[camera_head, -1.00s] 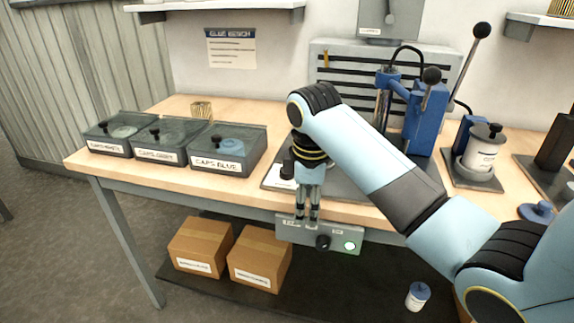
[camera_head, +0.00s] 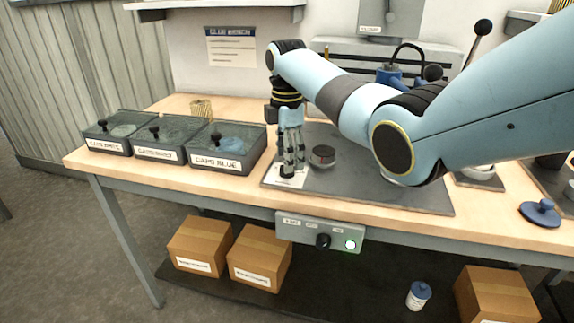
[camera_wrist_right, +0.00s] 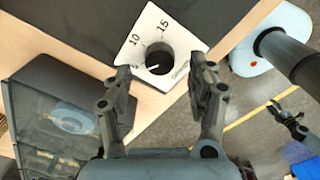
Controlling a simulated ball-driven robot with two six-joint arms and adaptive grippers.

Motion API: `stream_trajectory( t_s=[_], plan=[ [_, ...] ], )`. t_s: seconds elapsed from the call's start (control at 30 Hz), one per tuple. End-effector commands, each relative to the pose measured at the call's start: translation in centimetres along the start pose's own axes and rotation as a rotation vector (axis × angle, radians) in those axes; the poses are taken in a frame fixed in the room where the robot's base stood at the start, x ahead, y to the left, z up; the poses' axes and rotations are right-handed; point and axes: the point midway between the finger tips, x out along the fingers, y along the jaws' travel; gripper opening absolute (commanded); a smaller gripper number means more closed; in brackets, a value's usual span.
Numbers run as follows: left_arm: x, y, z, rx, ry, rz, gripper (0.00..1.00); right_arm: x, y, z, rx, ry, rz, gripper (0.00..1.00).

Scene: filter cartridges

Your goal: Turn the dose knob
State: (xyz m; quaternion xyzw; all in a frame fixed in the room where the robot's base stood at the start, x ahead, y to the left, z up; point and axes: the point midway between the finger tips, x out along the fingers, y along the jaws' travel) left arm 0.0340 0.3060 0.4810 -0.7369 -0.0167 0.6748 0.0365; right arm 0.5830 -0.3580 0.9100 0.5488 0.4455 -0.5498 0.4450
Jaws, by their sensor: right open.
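The dose knob (camera_wrist_right: 160,60) is a round black knob on a white scale card (camera_wrist_right: 190,47) marked 5, 10 and 15. Its short white pointer mark lies toward the 5. In the head view the card (camera_head: 284,181) lies at the front left of the dark bench plate, the knob partly behind my fingers. My right gripper (camera_head: 290,168) points down over the knob, open and empty. In the right wrist view its fingers (camera_wrist_right: 162,82) stand apart on either side of the knob, not visibly touching it. What looks like my left gripper (camera_wrist_right: 288,118) shows small at the right; its jaws are unclear.
Lidded cap bins (camera_head: 213,165) stand left of the card. A small dark round part (camera_head: 322,156) sits close to its right. A control box (camera_head: 310,232) with a black knob and green button hangs under the front edge. A blue lid (camera_head: 540,213) lies at the right.

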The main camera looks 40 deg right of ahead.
Motion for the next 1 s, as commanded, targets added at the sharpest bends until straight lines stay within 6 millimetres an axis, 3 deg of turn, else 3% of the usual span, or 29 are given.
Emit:
stream_trajectory(
  t_s=[0.2,0.53,0.93,1.0],
  plan=[
    [0.4,0.0,0.1,0.0,-0.001,0.0,0.4,2.4,0.0,-0.1,0.0,0.0,0.0,0.58],
    [0.4,0.0,0.2,0.0,-0.002,0.0,0.4,2.7,0.0,0.0,0.001,0.0,0.001,0.57],
    [0.4,0.0,0.2,0.0,-0.003,0.0,0.4,2.7,0.0,0.0,0.001,0.0,0.001,0.05],
    [0.4,0.0,0.2,0.0,-0.003,0.0,0.4,2.7,0.0,0.0,0.001,0.0,0.0,0.03]
  ],
)
